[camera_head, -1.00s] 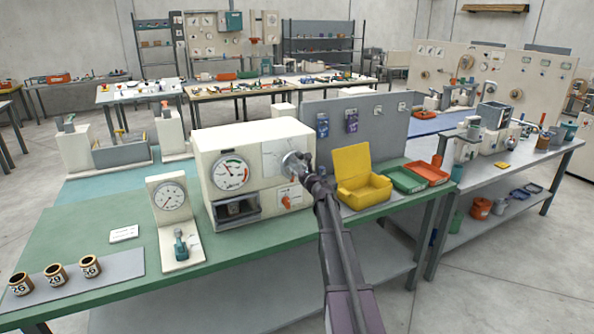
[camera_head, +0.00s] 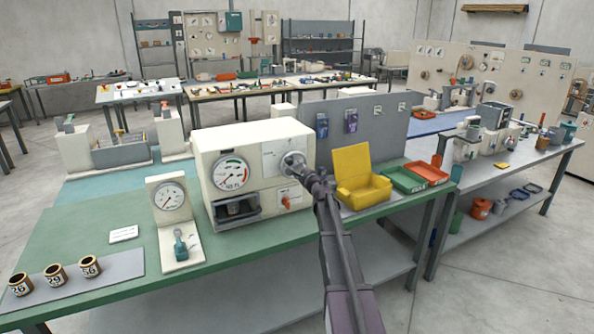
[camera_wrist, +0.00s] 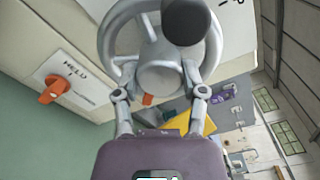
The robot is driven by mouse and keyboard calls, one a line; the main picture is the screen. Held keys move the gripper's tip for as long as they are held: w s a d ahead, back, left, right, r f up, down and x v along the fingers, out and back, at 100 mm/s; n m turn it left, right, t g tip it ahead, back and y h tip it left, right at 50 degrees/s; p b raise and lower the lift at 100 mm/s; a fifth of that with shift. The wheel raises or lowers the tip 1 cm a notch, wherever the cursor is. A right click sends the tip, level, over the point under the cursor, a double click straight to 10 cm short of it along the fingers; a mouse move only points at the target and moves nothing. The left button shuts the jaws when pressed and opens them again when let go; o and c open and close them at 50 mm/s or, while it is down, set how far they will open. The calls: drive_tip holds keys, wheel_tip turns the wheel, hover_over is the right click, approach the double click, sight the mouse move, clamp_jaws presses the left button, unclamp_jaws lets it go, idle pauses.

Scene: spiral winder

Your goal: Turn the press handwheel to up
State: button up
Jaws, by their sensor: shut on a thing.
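The press is a cream box (camera_head: 238,143) on the green bench, with a round gauge (camera_head: 231,174) on its front. Its grey handwheel (camera_head: 292,161) is at the upper right of that front, partly covered by my gripper in the head view. In the wrist view the spoked handwheel (camera_wrist: 119,38) fills the upper middle, with a dark round knob (camera_wrist: 186,20) close to the camera. My gripper (camera_wrist: 160,85) has one finger on each side of the wheel's hub and is shut on the handwheel. It also shows in the head view (camera_head: 304,170). The exact finger contact is partly hidden.
An orange lever (camera_wrist: 56,90) beside a "HELD" label sits on the press front below the wheel. A yellow open box (camera_head: 361,178) stands close to the right of my arm. A small gauge stand (camera_head: 170,225) is left of the press.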

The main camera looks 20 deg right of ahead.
drive_tip(key=n, duration=0.7)
drive_tip(key=shift+r, duration=0.1)
drive_tip(key=n, duration=0.6)
drive_tip(key=shift+n, duration=0.3)
drive_tip(key=n, duration=0.7)
drive_tip(key=shift+w, duration=0.1)
drive_tip(key=n, duration=0.6)
drive_tip(key=shift+n, duration=0.4)
drive_tip(key=o, duration=1.1)
drive_tip(key=shift+o, duration=0.2)
drive_tip(key=shift+a, duration=0.1)
drive_tip(key=s, duration=1.2)
drive_tip(key=shift+d, duration=0.2)
